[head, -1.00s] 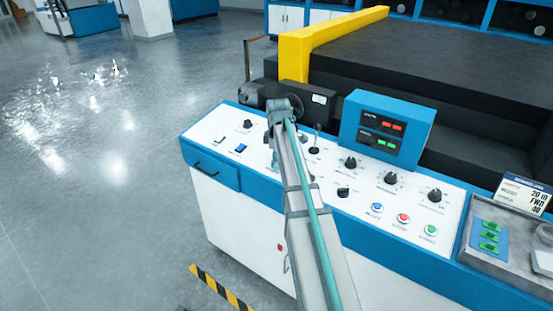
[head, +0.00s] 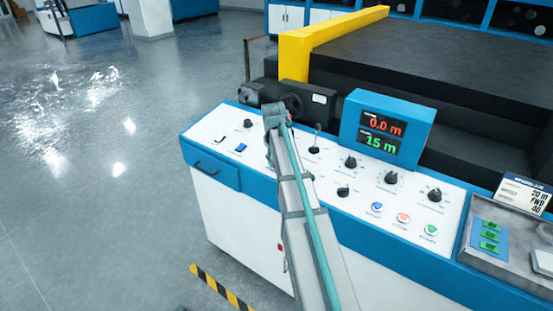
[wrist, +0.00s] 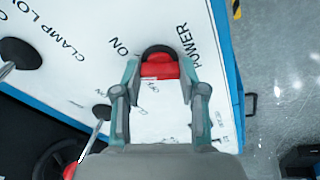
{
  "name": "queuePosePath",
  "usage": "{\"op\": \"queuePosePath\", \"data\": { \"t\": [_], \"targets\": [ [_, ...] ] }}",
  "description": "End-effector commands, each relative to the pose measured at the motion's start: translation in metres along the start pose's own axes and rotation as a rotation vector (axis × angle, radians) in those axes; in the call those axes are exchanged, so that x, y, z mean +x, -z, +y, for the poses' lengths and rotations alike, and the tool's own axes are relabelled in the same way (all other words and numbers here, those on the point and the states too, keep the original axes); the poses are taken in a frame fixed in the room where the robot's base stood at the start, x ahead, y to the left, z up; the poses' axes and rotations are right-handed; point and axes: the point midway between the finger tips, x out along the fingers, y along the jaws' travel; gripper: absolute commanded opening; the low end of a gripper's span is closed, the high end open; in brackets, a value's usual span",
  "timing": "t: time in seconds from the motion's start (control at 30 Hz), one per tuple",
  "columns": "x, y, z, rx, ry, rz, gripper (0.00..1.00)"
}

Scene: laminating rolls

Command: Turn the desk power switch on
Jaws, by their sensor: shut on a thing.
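The power switch (wrist: 160,68) shows in the wrist view as a red body with a dark rounded end, beside the words POWER and ON on the white panel. My gripper (wrist: 162,76) has one finger on each side of it and is shut on it. In the head view my arm covers the switch and the fingers. The desk display (head: 382,135) is lit, with 0.0 m in red above 15 m in green.
The white control panel (head: 268,183) carries black knobs (head: 391,178), a lever (head: 315,145) and blue, red and green buttons (head: 404,218). A metal tray (head: 483,268) lies at the right.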

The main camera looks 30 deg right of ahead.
Motion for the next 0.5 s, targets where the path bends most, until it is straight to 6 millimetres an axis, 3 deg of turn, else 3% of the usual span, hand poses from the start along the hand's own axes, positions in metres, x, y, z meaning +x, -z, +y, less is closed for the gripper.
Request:
{"op": "queuePosePath", "data": {
  "t": [0.5],
  "targets": [
    [0.0002,-0.0003,-0.0005,0.316,-0.04,-0.002,0.07]
  ]
}}
